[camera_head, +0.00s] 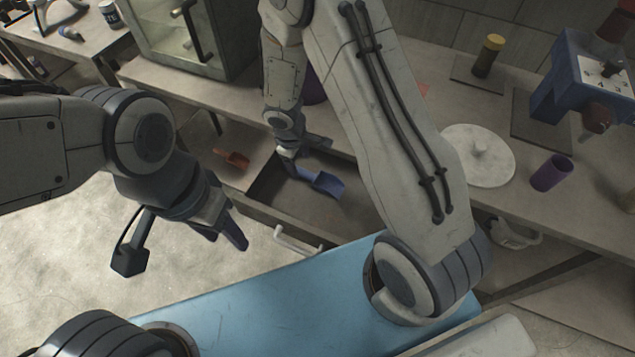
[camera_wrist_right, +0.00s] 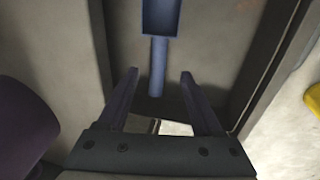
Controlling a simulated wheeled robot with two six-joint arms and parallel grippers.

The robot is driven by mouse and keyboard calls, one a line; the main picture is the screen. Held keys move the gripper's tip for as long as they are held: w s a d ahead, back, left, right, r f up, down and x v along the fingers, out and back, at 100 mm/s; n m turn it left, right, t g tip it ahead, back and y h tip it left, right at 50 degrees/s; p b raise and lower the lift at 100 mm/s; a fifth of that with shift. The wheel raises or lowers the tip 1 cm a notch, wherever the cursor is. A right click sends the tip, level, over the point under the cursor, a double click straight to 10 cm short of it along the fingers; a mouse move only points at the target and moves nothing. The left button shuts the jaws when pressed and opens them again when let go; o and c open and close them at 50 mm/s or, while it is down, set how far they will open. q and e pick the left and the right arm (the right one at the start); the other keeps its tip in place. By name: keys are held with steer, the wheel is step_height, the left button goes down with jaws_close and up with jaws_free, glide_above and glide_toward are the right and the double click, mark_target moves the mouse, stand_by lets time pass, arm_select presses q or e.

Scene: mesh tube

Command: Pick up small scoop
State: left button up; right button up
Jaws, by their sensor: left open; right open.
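A blue scoop (camera_head: 323,182) lies in the open drawer (camera_head: 300,208), its handle pointing toward my right gripper (camera_head: 291,160). In the right wrist view the blue scoop (camera_wrist_right: 160,18) has its handle (camera_wrist_right: 158,65) pointing between the two fingertips of the open right gripper (camera_wrist_right: 159,75). The fingers are apart from the handle on both sides. A smaller-looking orange-red scoop (camera_head: 235,158) lies in the compartment to the left. My left gripper (camera_head: 226,240) is open and empty over the floor, in front of the drawer.
The drawer has a white handle (camera_head: 297,241). A glass-fronted cabinet (camera_head: 185,40) stands at the back left.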

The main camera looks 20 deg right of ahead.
mark_target(304, 172)
steer(key=f, duration=0.2)
steer(key=f+b, duration=0.1)
steer(key=f, duration=0.1)
steer(key=w+d+f, duration=0.1)
steer(key=f, duration=0.1)
steer(key=shift+f+b, duration=0.15)
steer(key=shift+b, duration=0.25)
jaws_close()
